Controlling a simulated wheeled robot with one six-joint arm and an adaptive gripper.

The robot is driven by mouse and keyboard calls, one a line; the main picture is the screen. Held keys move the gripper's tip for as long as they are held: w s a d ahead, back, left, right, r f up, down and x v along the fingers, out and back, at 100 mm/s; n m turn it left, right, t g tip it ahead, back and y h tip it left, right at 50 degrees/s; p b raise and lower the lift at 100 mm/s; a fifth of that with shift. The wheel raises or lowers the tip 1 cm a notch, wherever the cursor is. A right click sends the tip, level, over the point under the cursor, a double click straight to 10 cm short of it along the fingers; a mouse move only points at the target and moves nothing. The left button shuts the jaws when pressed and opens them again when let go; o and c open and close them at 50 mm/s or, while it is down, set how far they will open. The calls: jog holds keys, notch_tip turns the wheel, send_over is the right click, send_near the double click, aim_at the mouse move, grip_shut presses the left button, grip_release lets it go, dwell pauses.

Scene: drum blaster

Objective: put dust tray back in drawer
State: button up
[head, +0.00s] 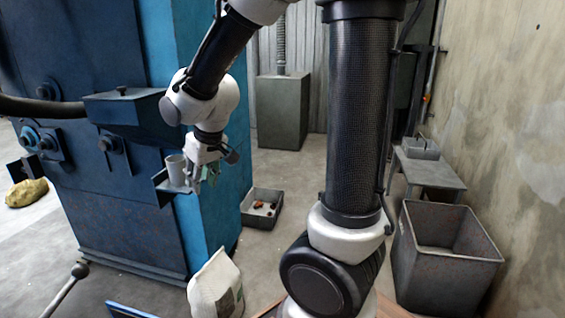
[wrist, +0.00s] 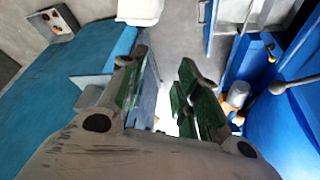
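A pale sack (head: 215,284) stands on the floor near the machine's base. A grey open bin (head: 445,262) and a low bench (head: 427,172) stand at right. A grey box (head: 283,112) stands at the back. Floor between the tray and the back box is clear.

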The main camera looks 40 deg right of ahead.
jog(key=s+d+r, duration=0.3)
jog(key=s, duration=0.3)
jog(key=s+d+r+m, duration=0.1)
jog(key=s+d+r, duration=0.2)
jog(key=s, duration=0.4)
jog(key=s+d+r+m, duration=0.1)
jog(key=s+d+r, duration=0.2)
jog(key=s, duration=0.4)
jog(key=shift+s+d+h, duration=0.25)
jog(key=shift+d+h, duration=0.15)
jog(key=shift+d, duration=0.2)
